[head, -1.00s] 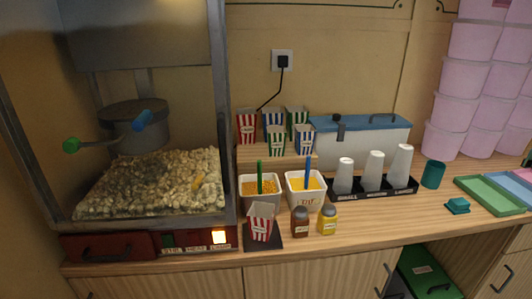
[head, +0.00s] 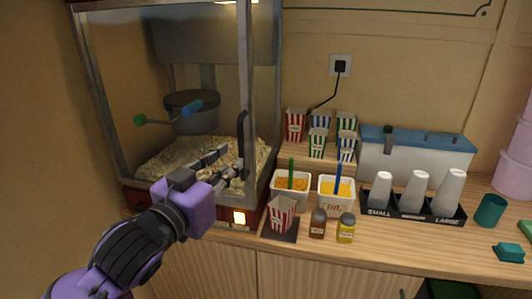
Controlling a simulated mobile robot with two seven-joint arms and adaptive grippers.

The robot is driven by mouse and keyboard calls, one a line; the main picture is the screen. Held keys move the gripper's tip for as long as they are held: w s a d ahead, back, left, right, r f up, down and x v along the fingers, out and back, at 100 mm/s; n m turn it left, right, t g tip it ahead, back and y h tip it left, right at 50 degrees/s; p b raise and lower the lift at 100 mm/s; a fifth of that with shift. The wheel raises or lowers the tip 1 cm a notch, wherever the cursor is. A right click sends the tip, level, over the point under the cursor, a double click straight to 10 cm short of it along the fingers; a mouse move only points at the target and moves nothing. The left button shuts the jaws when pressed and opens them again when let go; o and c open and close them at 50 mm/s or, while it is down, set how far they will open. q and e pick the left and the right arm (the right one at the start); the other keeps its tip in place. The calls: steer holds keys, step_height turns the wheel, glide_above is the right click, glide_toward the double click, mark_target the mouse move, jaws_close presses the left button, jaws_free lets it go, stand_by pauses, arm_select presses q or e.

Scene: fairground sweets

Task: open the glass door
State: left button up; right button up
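The popcorn machine stands at the left of the counter in the head view. Its glass door (head: 150,95) is the clear front pane in a grey metal frame, and it looks closed. A dark upright handle (head: 244,135) is on the door's right side. My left gripper (head: 230,162) is in front of the lower pane, just left of the handle's lower end. Its two grey fingers are apart and point toward the handle, with nothing seen between them. I cannot tell whether they touch the handle. My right gripper is not in view.
Popcorn (head: 165,155) and a kettle (head: 192,113) are behind the glass. Right of the machine stand a striped popcorn box (head: 282,214), tubs with scoops, a brown shaker (head: 317,223) and a yellow shaker (head: 346,228). A cup holder (head: 412,216) is further right.

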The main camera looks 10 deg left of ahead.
mark_target(240, 153)
arm_select(q)
steer(key=shift+n, duration=0.3)
steer(key=x, duration=0.5)
steer(key=a+x, duration=0.1)
steer(key=x, duration=0.1)
steer(key=shift+w+d+f+p, duration=0.1)
steer(key=shift+w+f+p, duration=0.2)
steer(key=shift+w, duration=0.2)
jaws_close()
